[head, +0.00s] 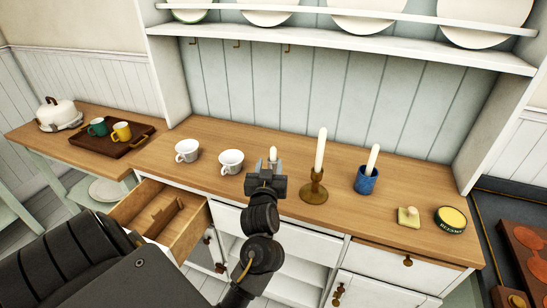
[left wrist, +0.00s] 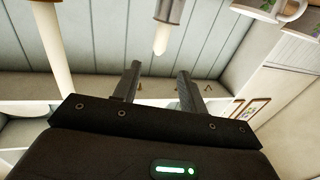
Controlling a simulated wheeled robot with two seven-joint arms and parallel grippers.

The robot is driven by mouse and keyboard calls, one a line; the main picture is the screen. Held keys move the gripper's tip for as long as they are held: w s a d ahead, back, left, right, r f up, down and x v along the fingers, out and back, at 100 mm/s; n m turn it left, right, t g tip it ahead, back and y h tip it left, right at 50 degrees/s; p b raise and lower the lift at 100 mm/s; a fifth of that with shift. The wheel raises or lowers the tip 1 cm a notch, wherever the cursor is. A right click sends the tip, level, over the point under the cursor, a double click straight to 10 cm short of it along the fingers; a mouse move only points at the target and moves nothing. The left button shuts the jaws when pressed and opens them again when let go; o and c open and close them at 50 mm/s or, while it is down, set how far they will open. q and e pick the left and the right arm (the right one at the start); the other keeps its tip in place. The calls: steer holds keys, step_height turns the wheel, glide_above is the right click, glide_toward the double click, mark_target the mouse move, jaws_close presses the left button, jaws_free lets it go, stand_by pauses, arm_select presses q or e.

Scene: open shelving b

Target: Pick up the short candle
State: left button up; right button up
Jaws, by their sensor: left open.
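The short candle (head: 273,153) is pale and stands on the wooden counter behind my left gripper, which hides its lower part. In the left wrist view, which is upside down, its wax tip (left wrist: 161,42) shows above a greyish holder (left wrist: 169,10). My left gripper (head: 267,167) is open and empty over the counter's front part. In the left wrist view, its fingertips (left wrist: 159,72) are apart, with the candle beyond them in line with the gap. I see no contact. My right gripper is not in view.
A tall candle in a brass holder (head: 314,189) stands close right; a leaning candle sits in a blue cup (head: 367,181). Two white cups (head: 187,150) (head: 231,161) stand left. A small block (head: 408,216) and a tin (head: 451,219) lie right. An open drawer (head: 185,232) juts out front left.

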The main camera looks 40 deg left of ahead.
mark_target(273, 147)
arm_select(q)
steer(key=x, duration=0.4)
steer(key=shift+w+f, duration=0.1)
steer(key=shift+w, duration=0.05)
steer(key=p+x, duration=0.2)
steer(key=x, duration=0.2)
steer(key=shift+w+a, duration=0.3)
steer(key=shift+w, duration=0.15)
steer(key=shift+c, duration=0.6)
jaws_close()
